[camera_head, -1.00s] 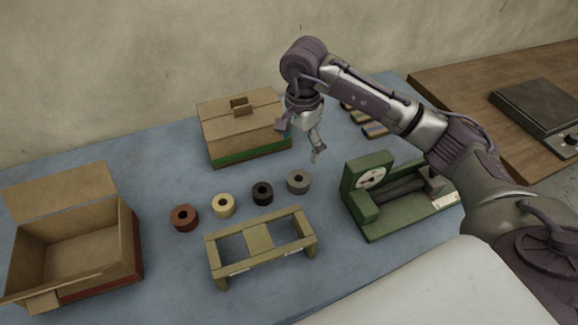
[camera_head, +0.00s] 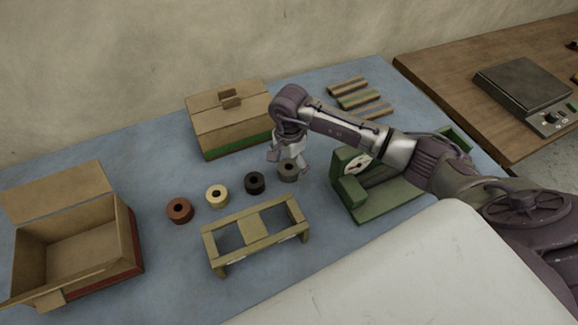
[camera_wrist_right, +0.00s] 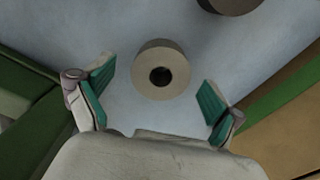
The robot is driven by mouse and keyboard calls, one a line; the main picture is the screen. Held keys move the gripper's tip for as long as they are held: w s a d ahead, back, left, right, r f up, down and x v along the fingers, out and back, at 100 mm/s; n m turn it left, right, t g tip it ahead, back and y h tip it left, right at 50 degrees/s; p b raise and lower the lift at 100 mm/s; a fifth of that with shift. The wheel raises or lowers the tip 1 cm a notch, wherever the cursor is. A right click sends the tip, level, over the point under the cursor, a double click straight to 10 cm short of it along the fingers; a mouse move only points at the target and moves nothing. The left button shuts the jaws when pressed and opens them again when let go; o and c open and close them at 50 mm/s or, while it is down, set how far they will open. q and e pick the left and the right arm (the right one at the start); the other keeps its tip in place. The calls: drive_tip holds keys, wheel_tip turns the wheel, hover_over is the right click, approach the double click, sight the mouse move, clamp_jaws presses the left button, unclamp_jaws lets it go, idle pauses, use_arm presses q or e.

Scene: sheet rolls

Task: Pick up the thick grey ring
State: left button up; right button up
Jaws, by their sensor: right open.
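The thick grey ring (camera_head: 288,174) lies at the right end of a row of rings on the blue table, partly hidden by my right gripper. It also shows in the right wrist view (camera_wrist_right: 143,72), hole facing up. My right gripper (camera_head: 290,162) is over it, fingers pointing down. In the wrist view its two teal-padded fingers are spread to either side of the ring, just nearer the palm, with nothing between them. Whether the fingertips are down at ring height is hard to tell. My left gripper is not in view.
Black (camera_head: 255,184), cream (camera_head: 217,196) and red-brown (camera_head: 180,210) rings lie left of the grey one. A wooden frame (camera_head: 254,228) stands in front. A green device (camera_head: 350,190) is close on the right, a closed box (camera_head: 228,118) behind, an open box (camera_head: 125,245) left.

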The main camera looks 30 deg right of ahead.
drive_tip(key=shift+f, duration=0.8)
drive_tip(key=c, duration=1.3)
drive_tip(key=shift+o, duration=0.2)
drive_tip(key=shift+r, duration=0.1)
